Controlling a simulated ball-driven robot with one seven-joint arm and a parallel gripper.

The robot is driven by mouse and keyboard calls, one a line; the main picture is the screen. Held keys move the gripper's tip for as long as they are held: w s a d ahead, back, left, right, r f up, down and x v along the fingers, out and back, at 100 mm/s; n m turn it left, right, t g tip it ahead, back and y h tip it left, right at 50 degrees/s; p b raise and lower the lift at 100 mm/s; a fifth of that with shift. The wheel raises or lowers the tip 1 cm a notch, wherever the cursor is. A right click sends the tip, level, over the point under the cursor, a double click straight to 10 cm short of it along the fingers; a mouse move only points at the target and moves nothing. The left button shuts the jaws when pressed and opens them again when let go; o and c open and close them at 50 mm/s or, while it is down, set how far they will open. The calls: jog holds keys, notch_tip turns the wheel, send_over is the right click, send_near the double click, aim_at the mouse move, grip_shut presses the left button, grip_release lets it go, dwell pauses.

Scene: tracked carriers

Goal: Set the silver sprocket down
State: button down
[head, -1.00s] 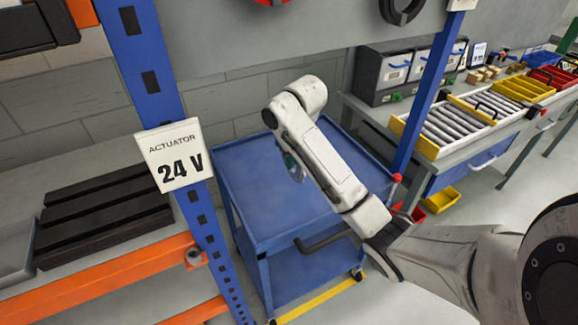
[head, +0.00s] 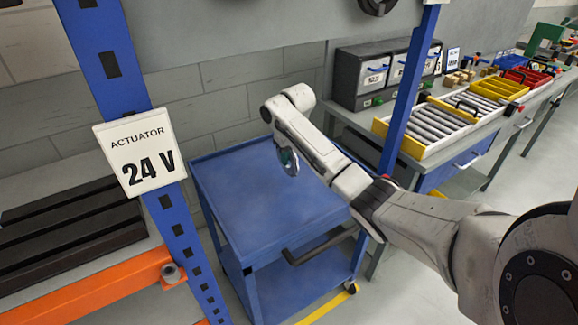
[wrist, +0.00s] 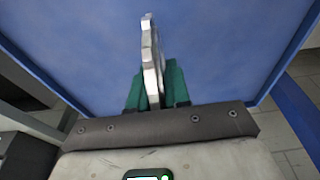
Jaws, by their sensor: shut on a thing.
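The silver sprocket (wrist: 150,55) is seen edge-on in the wrist view, upright between the green fingers of my gripper (wrist: 156,92). The gripper is shut on it, and the sprocket sticks out beyond the fingertips. The blue cart top (head: 240,190) lies below and fills most of the wrist view. In the head view my gripper (head: 289,162) hangs from the arm over the cart top, and the arm hides part of the cart. The sprocket is too small there to make out clearly. I cannot tell the gap between sprocket and cart top.
The visible cart top is bare. A blue upright (head: 120,90) with a "24 V" sign (head: 140,155) and an orange beam (head: 90,288) stand at left. A dark cart handle (head: 318,246) faces me. At right a bench carries a yellow-edged tray (head: 425,128) and drawers (head: 372,75).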

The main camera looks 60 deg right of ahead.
jog(key=shift+d+f, duration=0.4)
notch_tip(320, 180, down, 2)
jog(key=shift+d+f, duration=0.1)
jog(key=shift+d, duration=0.05)
jog(key=shift+w+f, duration=0.1)
jog(key=shift+f, duration=0.45)
jog(key=shift+f, duration=0.15)
jog(key=c, duration=1.1)
grip_release()
jog(key=r, duration=0.4)
jog(key=s+a+r, duration=0.1)
jog(key=r, duration=0.3)
jog(key=s+r, duration=0.1)
jog(key=r, duration=0.3)
jog(key=shift+a+p, duration=0.2)
jog(key=shift+p, duration=0.1)
